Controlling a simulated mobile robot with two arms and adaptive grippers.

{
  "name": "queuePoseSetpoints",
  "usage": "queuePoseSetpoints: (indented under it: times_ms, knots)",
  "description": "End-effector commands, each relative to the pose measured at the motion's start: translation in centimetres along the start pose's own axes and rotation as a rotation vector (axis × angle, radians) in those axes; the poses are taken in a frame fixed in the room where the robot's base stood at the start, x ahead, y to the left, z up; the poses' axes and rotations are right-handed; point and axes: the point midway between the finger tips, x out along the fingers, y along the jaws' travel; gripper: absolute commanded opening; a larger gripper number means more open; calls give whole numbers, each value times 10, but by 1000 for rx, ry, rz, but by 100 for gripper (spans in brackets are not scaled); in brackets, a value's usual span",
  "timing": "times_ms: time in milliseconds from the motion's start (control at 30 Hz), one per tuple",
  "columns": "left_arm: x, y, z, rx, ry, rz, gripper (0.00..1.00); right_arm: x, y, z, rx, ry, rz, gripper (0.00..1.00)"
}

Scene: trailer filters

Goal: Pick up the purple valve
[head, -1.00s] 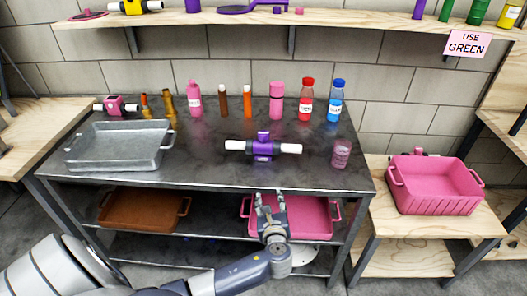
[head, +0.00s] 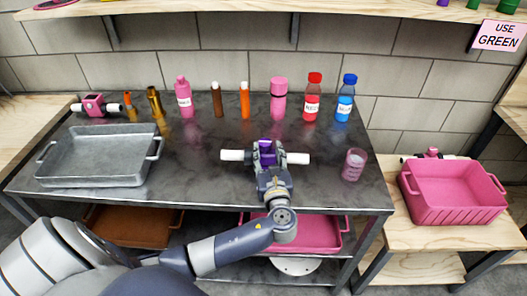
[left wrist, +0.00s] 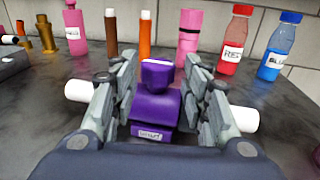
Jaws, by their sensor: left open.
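The purple valve (head: 266,149) lies on the dark metal table, with white pipe ends sticking out left and right. In the left wrist view the purple valve (left wrist: 156,105) shows its knob on top and a small label in front. My left gripper (head: 267,158) is at the valve from the front. Its two open fingers (left wrist: 157,82) stand on either side of the purple body, and a gap shows beside it. In the head view the gripper hides the valve's lower front. My right gripper is not in view.
A grey metal tray (head: 152,146) is at the table's left. Several bottles, including a red one (head: 312,98) and a blue one (head: 346,99), stand behind the valve. A pink jar (head: 354,165) is to the right. A pink crate (head: 455,213) sits on a side table.

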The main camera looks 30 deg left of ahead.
Motion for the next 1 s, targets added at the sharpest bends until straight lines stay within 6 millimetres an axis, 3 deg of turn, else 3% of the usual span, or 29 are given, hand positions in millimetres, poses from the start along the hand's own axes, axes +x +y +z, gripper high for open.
queuePoseSetpoints:
  times_ms: [200,367,700,1000]
  knots:
    - [35,0,1,0,-2,1,42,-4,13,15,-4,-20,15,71]
    - [46,1,0,-2,0,2,42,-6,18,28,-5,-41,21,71]
    - [89,3,-4,-1,-1,1,42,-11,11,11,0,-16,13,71]
    - [96,3,-5,-3,1,1,42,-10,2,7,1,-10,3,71]
